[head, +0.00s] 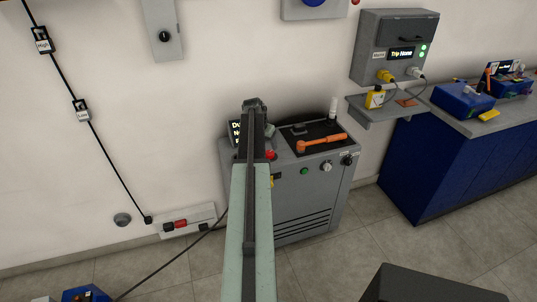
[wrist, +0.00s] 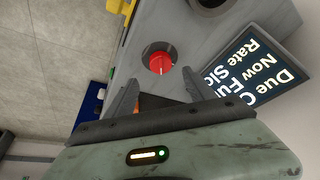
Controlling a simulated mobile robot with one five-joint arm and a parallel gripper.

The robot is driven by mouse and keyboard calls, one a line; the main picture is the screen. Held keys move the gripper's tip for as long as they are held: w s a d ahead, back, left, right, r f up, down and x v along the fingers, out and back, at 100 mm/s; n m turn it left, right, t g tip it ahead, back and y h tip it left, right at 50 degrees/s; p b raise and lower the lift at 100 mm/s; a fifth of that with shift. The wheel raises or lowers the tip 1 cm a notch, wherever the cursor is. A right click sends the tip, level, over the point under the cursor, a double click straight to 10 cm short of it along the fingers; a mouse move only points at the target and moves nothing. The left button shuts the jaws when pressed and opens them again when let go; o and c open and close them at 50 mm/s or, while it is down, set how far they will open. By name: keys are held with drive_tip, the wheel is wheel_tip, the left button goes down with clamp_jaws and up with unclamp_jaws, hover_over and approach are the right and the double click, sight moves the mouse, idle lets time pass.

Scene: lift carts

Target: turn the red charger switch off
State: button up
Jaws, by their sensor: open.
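A red round knob (wrist: 160,62) sits in a round collar on a grey surface in the wrist view. In the head view a red knob (head: 270,155) shows at the near top edge of the grey cabinet (head: 310,195), beside my arm. My gripper (wrist: 160,74) is open and empty, with one finger on either side of the knob in the picture; I cannot tell whether it touches. A low wall panel (head: 205,214) at the left carries a red switch-like part (head: 181,223) and a dark one. I cannot tell which red part is the charger switch.
A dark sign (wrist: 262,67) stands close beside the knob. An orange-handled tool (head: 322,142) lies on the cabinet's dark mat. A wall box (head: 394,45) with plugs hangs above a small shelf (head: 390,110). A blue bench (head: 430,165) stands at right.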

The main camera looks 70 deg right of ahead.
sight(269, 152)
drive_tip(key=b+x, duration=0.7)
drive_tip(key=x, duration=0.1)
drive_tip(key=shift+a, duration=0.15)
drive_tip(key=shift+r, duration=0.1)
